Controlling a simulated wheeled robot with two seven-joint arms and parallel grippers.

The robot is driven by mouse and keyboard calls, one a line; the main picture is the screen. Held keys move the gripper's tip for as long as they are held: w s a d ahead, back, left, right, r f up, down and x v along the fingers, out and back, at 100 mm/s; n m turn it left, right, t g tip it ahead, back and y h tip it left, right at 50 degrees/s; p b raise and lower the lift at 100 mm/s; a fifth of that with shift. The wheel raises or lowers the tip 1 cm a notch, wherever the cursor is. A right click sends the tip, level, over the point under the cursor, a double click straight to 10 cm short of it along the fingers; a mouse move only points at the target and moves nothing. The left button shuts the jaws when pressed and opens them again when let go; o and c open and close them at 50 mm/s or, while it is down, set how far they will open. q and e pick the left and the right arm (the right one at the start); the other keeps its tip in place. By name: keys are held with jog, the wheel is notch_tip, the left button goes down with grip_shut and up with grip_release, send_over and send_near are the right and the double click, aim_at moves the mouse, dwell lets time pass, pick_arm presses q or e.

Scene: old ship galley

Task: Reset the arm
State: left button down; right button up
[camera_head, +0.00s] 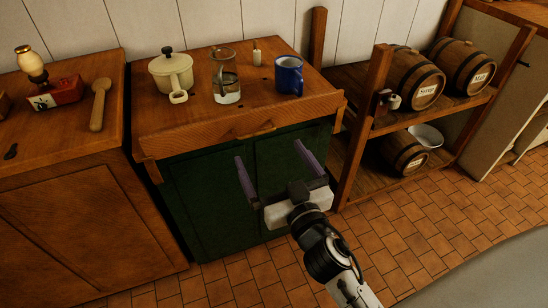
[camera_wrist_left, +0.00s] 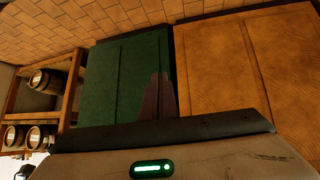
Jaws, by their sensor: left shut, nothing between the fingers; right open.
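My right gripper (camera_head: 269,151) is in the head view, in front of the green-doored cabinet (camera_head: 208,198). Its two purple-grey fingers are wide apart with nothing between them, so it is open and empty. Its arm comes in from the bottom right. My left gripper (camera_wrist_left: 160,98) shows only in the left wrist view, at the lower middle. Its fingers are together with nothing held, and the green door (camera_wrist_left: 125,75) and a plain wooden cabinet (camera_wrist_left: 222,70) lie beyond them. My left arm is not in the head view.
The cabinet top holds a cream pot (camera_head: 171,76), a glass press (camera_head: 225,80) and a blue mug (camera_head: 289,76). Tiled floor (camera_head: 400,225) is clear.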

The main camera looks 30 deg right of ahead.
pick_arm(q)
jog(key=shift+w+r, duration=0.2)
jog(key=shift+w, duration=0.15)
pick_arm(e)
jog(key=shift+f, duration=0.1)
pick_arm(q)
jog(key=r+p, duration=0.1)
jog(key=p, duration=0.1)
jog(key=s+r+p, duration=0.1)
jog(key=shift+a+p, duration=0.3)
jog(key=shift+p, duration=0.1)
pick_arm(e)
jog(key=s+a+f+n+g+y, duration=0.1)
jog(key=s+f+g, duration=0.3)
jog(key=s+f, duration=0.6)
jog(key=s+a+f+n+g+y, duration=0.2)
jog(key=s+f+g, duration=0.3)
jog(key=s+f, duration=0.5)
jog(key=shift+a+f+y, duration=0.4)
jog(key=shift+a+f, duration=0.15)
jog(key=shift+a, duration=0.35)
pick_arm(q)
jog(key=shift+w+r, duration=0.1)
jog(key=shift+w, duration=0.05)
